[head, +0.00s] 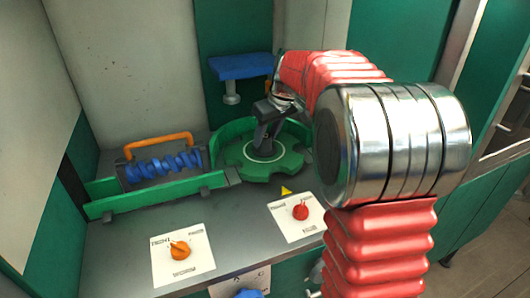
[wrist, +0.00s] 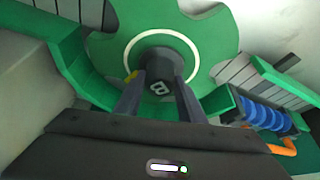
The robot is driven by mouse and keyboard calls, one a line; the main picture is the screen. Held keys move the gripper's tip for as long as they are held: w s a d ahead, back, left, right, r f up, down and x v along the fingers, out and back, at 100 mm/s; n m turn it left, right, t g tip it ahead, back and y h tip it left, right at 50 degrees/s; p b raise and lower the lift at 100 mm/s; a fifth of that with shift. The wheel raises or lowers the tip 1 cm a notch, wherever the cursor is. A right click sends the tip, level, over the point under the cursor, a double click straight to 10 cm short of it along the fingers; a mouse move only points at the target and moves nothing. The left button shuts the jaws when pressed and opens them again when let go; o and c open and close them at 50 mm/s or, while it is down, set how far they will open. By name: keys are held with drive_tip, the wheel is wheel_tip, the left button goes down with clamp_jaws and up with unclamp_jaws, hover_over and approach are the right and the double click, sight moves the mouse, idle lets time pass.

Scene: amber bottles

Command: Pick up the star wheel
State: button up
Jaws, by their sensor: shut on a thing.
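The star wheel (head: 283,167) is a flat green disc with notches in its rim, a white ring and a dark hub. In the head view it is at the centre, inside a curved green guide wall. In the wrist view the star wheel (wrist: 205,42) fills the upper middle, its hub marked with a pale symbol. My gripper (head: 265,148) reaches down onto the hub from above. In the wrist view the two fingers of my gripper (wrist: 160,88) are shut on the hub, one on each side. I cannot tell whether the disc touches the surface beneath.
A blue screw (head: 162,167) with an orange handle (head: 158,141) lies left of the wheel, behind a green rail (head: 155,196). Orange (head: 180,249) and red (head: 300,212) knobs on white plates are in front. A blue block (head: 240,66) on a post stands behind.

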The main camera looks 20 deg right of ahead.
sight(266, 137)
drive_tip(key=shift+r, duration=0.1)
drive_tip(key=c, duration=0.6)
drive_tip(key=shift+r, duration=0.15)
wheel_tip(266, 137, up, 10)
drive_tip(key=shift+f, duration=0.15)
drive_tip(key=shift+s, duration=0.1)
idle(0.9)
